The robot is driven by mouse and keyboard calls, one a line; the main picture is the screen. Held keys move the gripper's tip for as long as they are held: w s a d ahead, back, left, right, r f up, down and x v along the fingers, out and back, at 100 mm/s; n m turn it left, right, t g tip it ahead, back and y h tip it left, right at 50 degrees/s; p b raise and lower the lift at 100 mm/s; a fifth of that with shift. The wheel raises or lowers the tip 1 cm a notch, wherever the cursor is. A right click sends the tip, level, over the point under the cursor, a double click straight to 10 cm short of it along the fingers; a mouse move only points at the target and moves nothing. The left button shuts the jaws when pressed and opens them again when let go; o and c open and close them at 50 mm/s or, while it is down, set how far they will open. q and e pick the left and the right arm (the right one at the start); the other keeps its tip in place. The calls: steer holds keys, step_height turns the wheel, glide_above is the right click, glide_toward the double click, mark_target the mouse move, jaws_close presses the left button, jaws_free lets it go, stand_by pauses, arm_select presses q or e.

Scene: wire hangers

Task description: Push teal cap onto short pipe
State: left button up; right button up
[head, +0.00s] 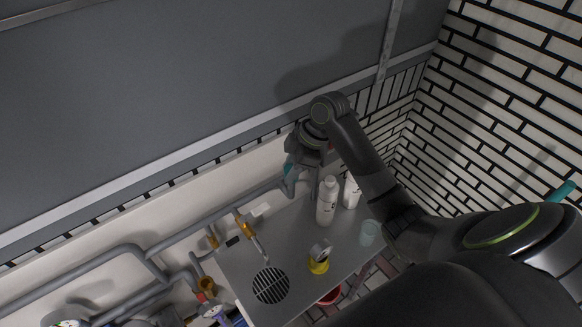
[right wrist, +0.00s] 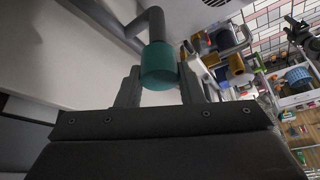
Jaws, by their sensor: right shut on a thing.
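The teal cap (right wrist: 158,66) sits between the two dark fingers of my right gripper (right wrist: 160,84) in the right wrist view, and the gripper is shut on it. The end of the short grey pipe (right wrist: 157,24) meets the far face of the cap and lines up with it. I cannot tell how deep the pipe sits inside the cap. In the head view the cap (head: 288,169) shows as a small teal patch beside my right gripper (head: 297,160), just above the grey pipe's upturned end (head: 291,185). My left gripper is not in view.
Grey pipes (head: 200,225) run along the wall. A large grey panel (head: 180,90) overhangs the wall.

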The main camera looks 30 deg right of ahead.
steer(key=shift+p, duration=0.8)
stand_by(1.0)
steer(key=shift+f+b, duration=1.15)
steer(key=shift+f, duration=0.95)
steer(key=o, duration=1)
steer(key=shift+r, duration=0.15)
steer(key=b+v, duration=0.3)
steer(key=v, duration=1.4)
steer(key=shift+d, duration=0.15)
